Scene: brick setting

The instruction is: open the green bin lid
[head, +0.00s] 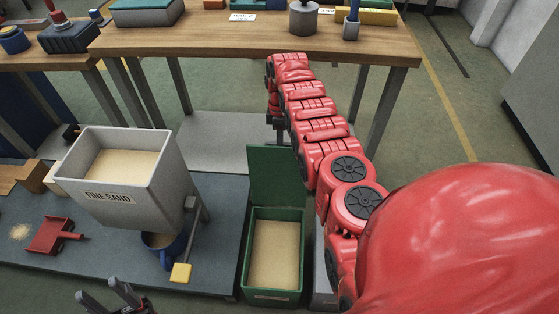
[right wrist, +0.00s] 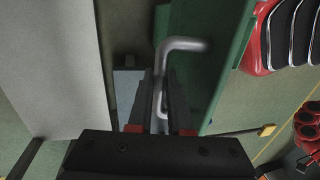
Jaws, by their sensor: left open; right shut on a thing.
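The green bin (head: 246,262) stands on the floor to the right of the grey platform, with pale sand inside. Its green lid (head: 270,175) stands upright at the bin's far edge, so the bin is open on top. My right arm reaches past the lid, and its gripper is behind the lid's upper right edge. In the right wrist view my right gripper (right wrist: 160,112) is shut on the bent metal lid handle (right wrist: 183,45), beside the green lid (right wrist: 215,60). My left gripper (head: 102,293) is open and empty at the bottom left of the head view.
A grey hopper (head: 82,193) marked FINE SAND stands left of the bin, with a blue mug (head: 167,255) under it. A red dustpan (head: 48,236) lies on the grey platform (head: 100,268). A wooden workbench (head: 215,40) stands behind the bin.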

